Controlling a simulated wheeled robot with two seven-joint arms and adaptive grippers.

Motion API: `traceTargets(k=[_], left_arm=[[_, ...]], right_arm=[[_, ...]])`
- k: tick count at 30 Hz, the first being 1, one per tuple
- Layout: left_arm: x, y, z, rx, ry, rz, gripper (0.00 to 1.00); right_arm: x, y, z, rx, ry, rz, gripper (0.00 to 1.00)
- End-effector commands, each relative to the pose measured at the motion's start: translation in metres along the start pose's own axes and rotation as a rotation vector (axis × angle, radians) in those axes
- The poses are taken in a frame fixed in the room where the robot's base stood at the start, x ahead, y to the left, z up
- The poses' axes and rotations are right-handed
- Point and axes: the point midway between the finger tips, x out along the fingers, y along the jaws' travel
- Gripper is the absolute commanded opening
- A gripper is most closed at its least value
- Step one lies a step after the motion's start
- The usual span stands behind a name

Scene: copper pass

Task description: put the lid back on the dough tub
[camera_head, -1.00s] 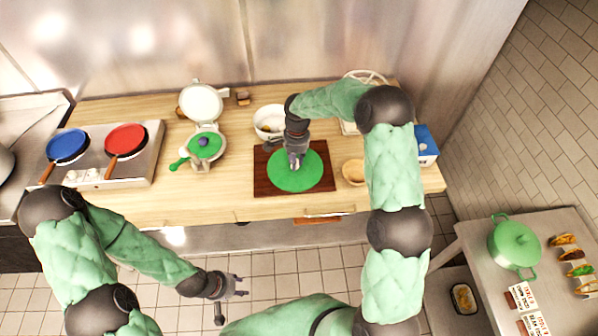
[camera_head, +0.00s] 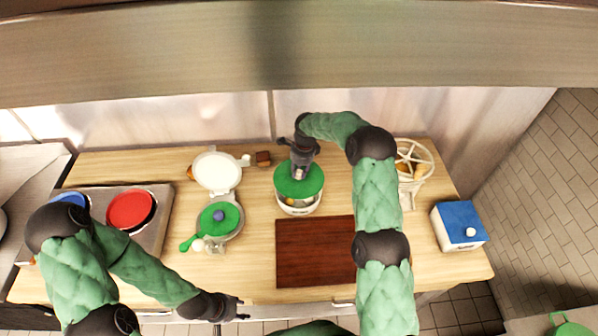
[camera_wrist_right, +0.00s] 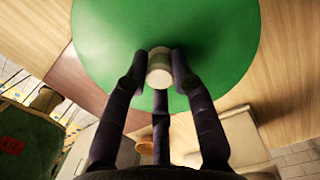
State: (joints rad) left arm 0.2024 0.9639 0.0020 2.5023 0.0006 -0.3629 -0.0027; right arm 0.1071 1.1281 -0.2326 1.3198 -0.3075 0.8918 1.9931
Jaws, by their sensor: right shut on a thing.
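The lid (camera_head: 299,186) is a green disc with a pale knob, which also shows large in the right wrist view (camera_wrist_right: 215,40). My right gripper (camera_head: 299,172) is shut on the knob, its fingers around it in the right wrist view (camera_wrist_right: 158,72). The dough tub (camera_head: 298,207) is a white round tub at the back of the counter. The lid is over the tub's mouth and hides most of its inside; I cannot tell whether it rests on the rim. My left gripper (camera_head: 236,308) is empty, low at the counter's front edge, and its fingers look apart.
A dark cutting board (camera_head: 312,252) lies bare in front of the tub. An open press (camera_head: 217,172) with a green round stands left of it. A white spoked holder (camera_head: 415,158) and a blue-topped box (camera_head: 460,224) stand right. A hob with pans (camera_head: 130,209) is at left.

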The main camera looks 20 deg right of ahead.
Motion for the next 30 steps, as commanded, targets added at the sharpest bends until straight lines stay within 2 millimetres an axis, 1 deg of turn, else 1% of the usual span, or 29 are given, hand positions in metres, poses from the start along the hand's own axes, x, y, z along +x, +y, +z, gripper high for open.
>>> traceTargets(k=[5, 11, 23, 25, 30], left_arm=[[0.000, 0.000, 0.001, 0.000, -0.003, 0.000, 0.40], [0.003, -0.001, 0.001, 0.000, -0.003, 0.000, 0.40], [0.010, -0.004, 0.001, 0.000, -0.002, 0.000, 0.40], [0.017, -0.006, 0.000, 0.000, -0.001, 0.000, 0.40], [0.026, -0.009, 0.000, 0.000, -0.002, 0.000, 0.40]], right_arm=[[0.002, -0.001, 0.000, 0.006, 0.000, -0.001, 0.00], [0.010, -0.001, -0.001, 0.006, 0.000, -0.001, 0.00], [0.043, 0.000, -0.005, 0.005, 0.000, 0.000, 0.00], [0.050, -0.001, -0.006, 0.005, 0.000, -0.002, 0.00], [0.061, -0.001, -0.007, 0.005, 0.000, -0.001, 0.00]])
